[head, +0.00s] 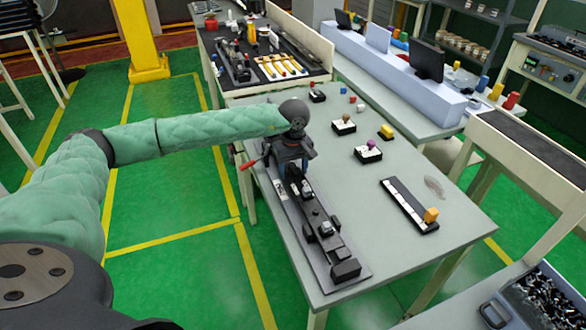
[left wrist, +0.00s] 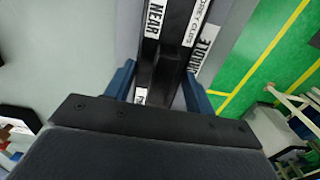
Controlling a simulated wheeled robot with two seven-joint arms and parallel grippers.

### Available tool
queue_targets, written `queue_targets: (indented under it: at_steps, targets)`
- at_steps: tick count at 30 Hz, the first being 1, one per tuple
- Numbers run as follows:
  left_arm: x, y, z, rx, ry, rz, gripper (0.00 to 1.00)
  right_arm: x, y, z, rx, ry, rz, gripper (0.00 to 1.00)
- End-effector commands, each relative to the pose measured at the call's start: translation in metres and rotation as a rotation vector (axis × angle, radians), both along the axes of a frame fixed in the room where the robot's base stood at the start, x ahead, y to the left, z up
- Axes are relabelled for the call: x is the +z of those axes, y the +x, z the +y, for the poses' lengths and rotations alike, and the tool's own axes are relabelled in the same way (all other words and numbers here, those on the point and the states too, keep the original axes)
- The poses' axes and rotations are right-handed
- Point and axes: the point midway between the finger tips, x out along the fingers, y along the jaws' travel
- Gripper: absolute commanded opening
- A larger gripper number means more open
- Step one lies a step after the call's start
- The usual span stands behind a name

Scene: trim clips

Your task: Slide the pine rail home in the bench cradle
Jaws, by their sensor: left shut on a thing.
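The bench cradle (head: 308,222) is a long dark fixture on a grey base plate, along the left edge of the grey table. My left gripper (head: 291,168) is over its far end, pointing down, and hides that part. In the left wrist view the blue fingers of my left gripper (left wrist: 160,74) are on either side of a dark block (left wrist: 166,60) and shut on it. A dark strip with a "NEAR" label (left wrist: 153,18) runs up from there. I cannot make out a pale pine rail in either view. My right gripper is not in view.
A red-handled lever (head: 249,164) sticks out left of the cradle. The table's front right is clear. A dark bin (head: 540,300) stands at bottom right.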

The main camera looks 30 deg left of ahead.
Motion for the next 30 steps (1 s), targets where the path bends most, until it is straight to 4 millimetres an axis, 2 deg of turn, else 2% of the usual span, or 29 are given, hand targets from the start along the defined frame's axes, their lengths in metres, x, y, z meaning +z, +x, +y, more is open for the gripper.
queue_targets:
  at_steps: [15,25,26,28,30]
  targets:
    - [0.000,-0.006,-0.007,0.000,-0.001,-0.001,0.22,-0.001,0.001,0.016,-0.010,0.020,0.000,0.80]
    - [-0.001,-0.009,-0.010,-0.001,-0.001,-0.001,0.22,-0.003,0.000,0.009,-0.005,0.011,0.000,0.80]
    - [-0.001,-0.009,-0.011,-0.001,-0.001,-0.001,0.56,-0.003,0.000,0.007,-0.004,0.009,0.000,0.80]
    - [-0.001,-0.009,-0.011,-0.001,-0.001,-0.001,0.70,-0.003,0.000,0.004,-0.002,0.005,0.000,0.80]
    - [-0.001,-0.009,-0.010,0.000,0.000,0.000,0.80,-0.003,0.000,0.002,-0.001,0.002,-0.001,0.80]
